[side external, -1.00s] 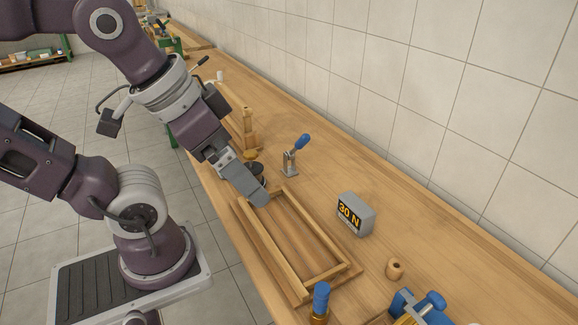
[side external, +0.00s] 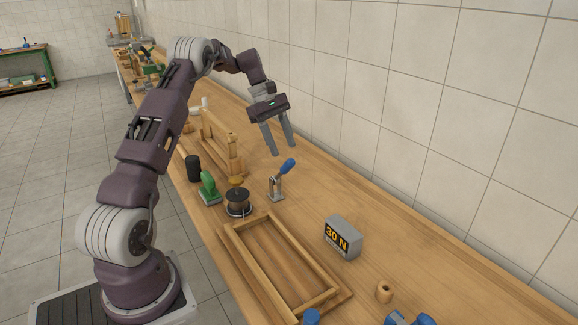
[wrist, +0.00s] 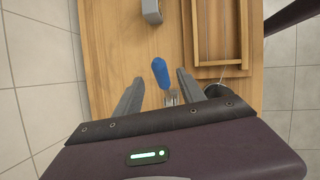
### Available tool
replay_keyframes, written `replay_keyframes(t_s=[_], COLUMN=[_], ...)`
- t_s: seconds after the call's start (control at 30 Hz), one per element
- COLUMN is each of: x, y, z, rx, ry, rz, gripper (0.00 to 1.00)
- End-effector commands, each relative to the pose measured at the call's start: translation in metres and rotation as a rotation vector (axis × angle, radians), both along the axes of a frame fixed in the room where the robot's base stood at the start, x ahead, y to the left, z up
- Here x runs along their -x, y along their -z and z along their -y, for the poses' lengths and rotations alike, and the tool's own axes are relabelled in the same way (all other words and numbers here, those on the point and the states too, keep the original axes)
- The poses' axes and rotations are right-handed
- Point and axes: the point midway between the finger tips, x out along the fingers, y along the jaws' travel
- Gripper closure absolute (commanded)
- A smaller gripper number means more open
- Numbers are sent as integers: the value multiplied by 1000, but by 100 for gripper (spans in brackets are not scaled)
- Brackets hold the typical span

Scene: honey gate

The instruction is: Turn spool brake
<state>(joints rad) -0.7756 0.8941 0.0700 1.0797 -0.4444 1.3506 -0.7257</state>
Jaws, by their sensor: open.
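A dark spool (side external: 237,203) with a brass-coloured knob (side external: 236,181) on top stands on the bench just behind the wooden frame. My gripper (side external: 284,150) is open and empty, fingers pointing down, above and close to the blue handle. In the wrist view the blue handle (wrist: 160,72) appears between my fingertips (wrist: 160,78); contact cannot be told.
A wooden frame (side external: 285,270) lies in front of the spool. A grey box reading 30 N (side external: 343,237) and a wooden cylinder (side external: 384,291) stand to the right. A green tool (side external: 208,186), a black cylinder (side external: 193,168) and a wooden stand (side external: 235,150) are near the spool. A tiled wall borders the bench.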

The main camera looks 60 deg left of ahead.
Motion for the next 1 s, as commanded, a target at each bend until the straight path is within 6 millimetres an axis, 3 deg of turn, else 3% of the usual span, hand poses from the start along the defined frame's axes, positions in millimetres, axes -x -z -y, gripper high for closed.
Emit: replay_keyframes(t_s=[0.4, 0.7, 0.93, 1.0], x=[-11, -13, -12, -12], y=[63, 69, 68, 68], z=[21, 23, 23, 23], rx=[8, 6, 5, 5], ry=[-10, -9, -9, -9], rz=[-4, -3, -3, -3], gripper=[53, 53, 96, 100])
